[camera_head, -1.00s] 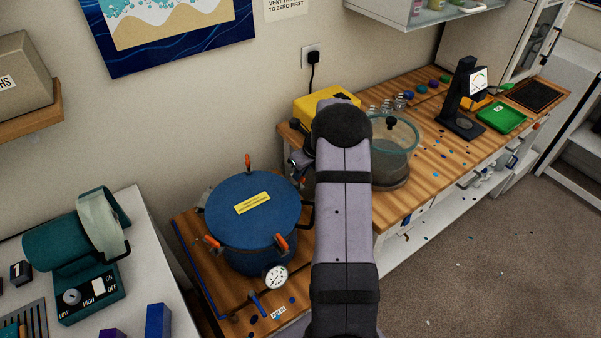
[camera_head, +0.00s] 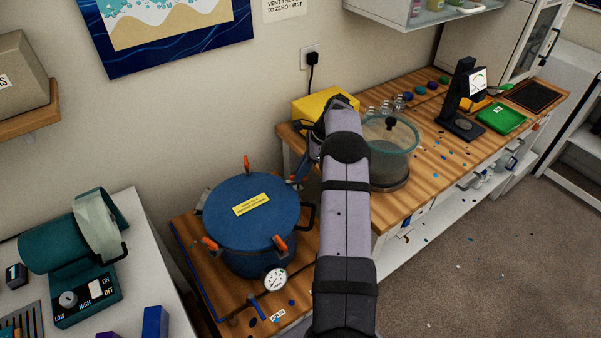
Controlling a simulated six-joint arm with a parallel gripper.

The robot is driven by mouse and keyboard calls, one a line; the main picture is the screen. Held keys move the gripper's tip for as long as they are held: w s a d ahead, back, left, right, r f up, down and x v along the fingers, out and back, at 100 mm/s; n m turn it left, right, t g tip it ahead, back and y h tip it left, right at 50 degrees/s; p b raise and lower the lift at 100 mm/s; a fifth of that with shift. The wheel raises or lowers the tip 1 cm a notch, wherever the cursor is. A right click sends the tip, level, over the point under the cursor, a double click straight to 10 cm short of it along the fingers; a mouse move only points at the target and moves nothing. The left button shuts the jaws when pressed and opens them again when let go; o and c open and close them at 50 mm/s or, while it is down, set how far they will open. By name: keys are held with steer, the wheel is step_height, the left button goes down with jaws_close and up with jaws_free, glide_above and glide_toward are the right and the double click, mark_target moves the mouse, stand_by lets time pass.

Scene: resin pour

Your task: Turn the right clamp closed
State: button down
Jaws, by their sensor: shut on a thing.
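The blue pressure pot (camera_head: 252,229) stands on the wooden bench at lower left, its lid on, with a yellow label on top. Orange-handled clamps show at its rim: one at the back (camera_head: 246,164), one at front left (camera_head: 210,244) and one at front right (camera_head: 280,243). The right clamp (camera_head: 292,180) shows only as a small orange tip at the lid's right edge. My gripper (camera_head: 297,177) is there, shut on this clamp. My wrist and arm hide most of the grip, so the clamp's angle is hard to tell.
A pressure gauge (camera_head: 275,280) and a blue-handled valve sit at the pot's front. A yellow box (camera_head: 325,102) stands behind my wrist. A glass-walled chamber (camera_head: 390,155) stands close to the right of my arm. Small bottles stand behind it.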

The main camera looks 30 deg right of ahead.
steer(key=shift+n+g, duration=0.4)
steer(key=shift+n, duration=0.7)
steer(key=shift+d, duration=0.1)
steer(key=c, duration=1.8)
jaws_free()
steer(key=shift+c, duration=0.2)
steer(key=shift+d+r+b, duration=0.15)
steer(key=shift+r+b, duration=0.2)
steer(key=shift+r, duration=0.05)
steer(key=p+v, duration=0.3)
steer(key=v, duration=0.3)
steer(key=shift+r, duration=0.25)
